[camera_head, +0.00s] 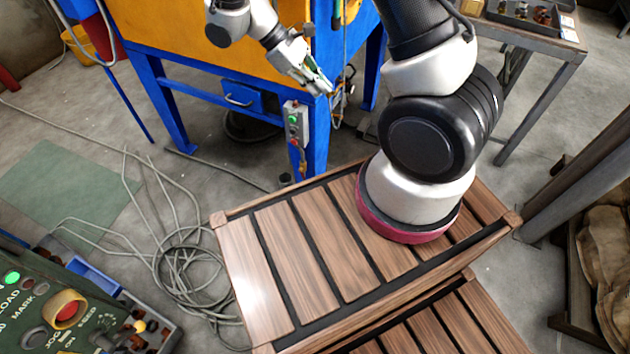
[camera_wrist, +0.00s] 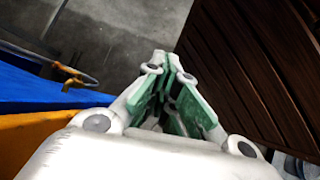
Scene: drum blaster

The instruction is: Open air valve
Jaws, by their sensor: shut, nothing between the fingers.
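My gripper (camera_head: 322,88) is beside the front right leg of the blue and orange blast cabinet (camera_head: 215,28). It is shut and empty, and its green finger pads show in the wrist view (camera_wrist: 168,72). Small metal fittings with a thin hose (camera_head: 343,88) hang by that leg, just right of my fingertips. They may be the air valve, but they are too small to tell. In the wrist view a brass-coloured fitting on a curved pipe (camera_wrist: 72,76) stands left of the fingers, apart from them, at the blue frame.
A grey button box (camera_head: 294,124) is on the blue leg below my gripper. A slatted wooden platform (camera_head: 262,262) fills the front. Loose cable (camera_head: 185,268) lies on the floor at left. A metal table (camera_head: 535,38) stands at the back right.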

